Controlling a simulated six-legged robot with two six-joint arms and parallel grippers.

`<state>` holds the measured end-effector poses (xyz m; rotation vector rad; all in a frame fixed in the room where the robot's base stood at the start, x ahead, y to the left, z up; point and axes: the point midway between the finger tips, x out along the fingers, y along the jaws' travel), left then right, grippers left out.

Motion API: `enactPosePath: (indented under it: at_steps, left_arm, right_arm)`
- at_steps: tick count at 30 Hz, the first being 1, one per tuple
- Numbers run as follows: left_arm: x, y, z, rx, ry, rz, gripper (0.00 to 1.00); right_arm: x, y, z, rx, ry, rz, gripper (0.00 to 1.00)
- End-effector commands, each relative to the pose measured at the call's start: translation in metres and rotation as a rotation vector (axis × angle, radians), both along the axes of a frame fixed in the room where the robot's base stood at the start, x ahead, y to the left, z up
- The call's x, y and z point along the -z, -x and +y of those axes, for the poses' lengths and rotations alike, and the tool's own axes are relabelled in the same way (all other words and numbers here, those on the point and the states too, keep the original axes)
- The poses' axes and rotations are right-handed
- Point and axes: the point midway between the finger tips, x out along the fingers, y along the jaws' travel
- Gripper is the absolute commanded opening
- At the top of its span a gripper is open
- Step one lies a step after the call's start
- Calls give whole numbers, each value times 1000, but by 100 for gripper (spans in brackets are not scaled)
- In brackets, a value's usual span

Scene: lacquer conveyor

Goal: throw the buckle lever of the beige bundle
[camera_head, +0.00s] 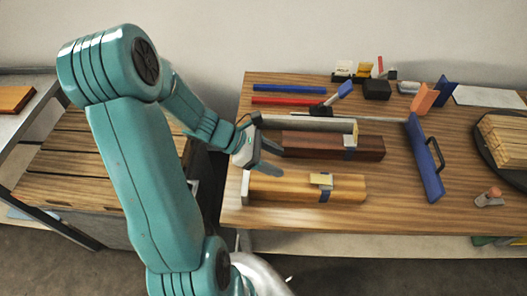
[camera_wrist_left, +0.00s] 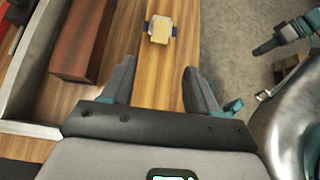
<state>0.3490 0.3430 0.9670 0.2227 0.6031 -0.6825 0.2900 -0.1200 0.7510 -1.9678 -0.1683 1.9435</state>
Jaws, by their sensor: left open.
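The beige bundle (camera_head: 275,188) is a long light-wood block lying along the front of the table. A pale yellow buckle lever (camera_head: 321,179) sits on a blue strap (camera_head: 325,196) around it, right of its middle. In the left wrist view the bundle (camera_wrist_left: 158,75) runs up between my fingers, with the lever (camera_wrist_left: 161,28) beyond their tips. My left gripper (camera_head: 270,158) is open and empty above the bundle's left part, left of the buckle; its fingers show in the wrist view (camera_wrist_left: 160,84). Part of my right arm's gripper (camera_wrist_left: 280,48) shows at the wrist view's upper right, its jaws unclear.
A dark brown bundle (camera_head: 310,145) lies just behind, with its own buckle (camera_head: 350,141). A blue panel with a handle (camera_head: 425,165) stands to the right. Blue (camera_head: 290,88) and red (camera_head: 285,101) bars lie behind. A small peg (camera_head: 490,197) stands at the front right.

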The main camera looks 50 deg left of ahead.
Motion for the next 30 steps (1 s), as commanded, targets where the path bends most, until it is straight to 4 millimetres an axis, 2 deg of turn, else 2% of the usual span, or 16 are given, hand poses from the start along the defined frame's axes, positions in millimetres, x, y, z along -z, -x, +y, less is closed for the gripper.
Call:
enactPosePath:
  at_steps: [3, 9, 30]
  left_arm:
    - [-12, 13, 12, -3, -2, -1, 60]
    - [-21, 22, 19, 0, -1, 1, 60]
    - [-21, 23, 19, 1, 0, 0, 60]
  right_arm:
    - [-1, 0, 0, 0, 0, 0, 43]
    - [-1, 0, 0, 0, 0, 0, 43]
    - [-1, 0, 0, 0, 0, 0, 43]
